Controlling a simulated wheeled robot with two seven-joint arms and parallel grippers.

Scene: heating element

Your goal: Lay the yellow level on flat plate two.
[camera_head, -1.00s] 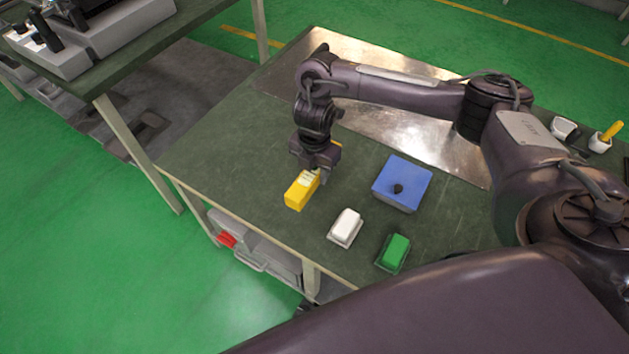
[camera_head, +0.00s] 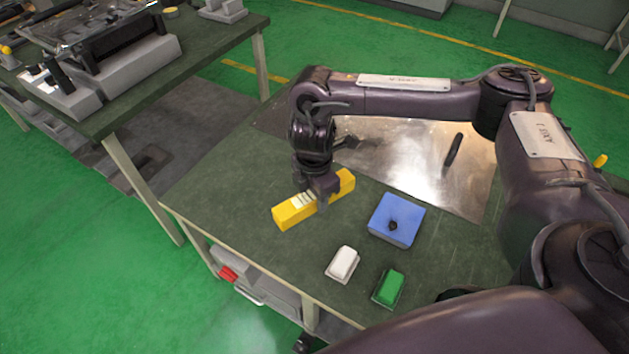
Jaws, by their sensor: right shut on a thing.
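The yellow level (camera_head: 290,215) is a long yellow bar with a pale label near its middle. My right gripper (camera_head: 320,196) points down and is shut on it around its middle. The level is over the left part of the green table (camera_head: 220,190); I cannot tell how high it is above the surface. A shiny metal sheet (camera_head: 415,160) lies on the table behind the arm. No plate is clearly marked as number two. My left gripper is not in view.
A blue box (camera_head: 392,222) with a black knob, a white block (camera_head: 343,263) and a green block (camera_head: 389,287) stand to the right and front of the level. A black stick (camera_head: 453,150) lies on the sheet. Another table (camera_head: 200,60) with grey equipment stands at upper left.

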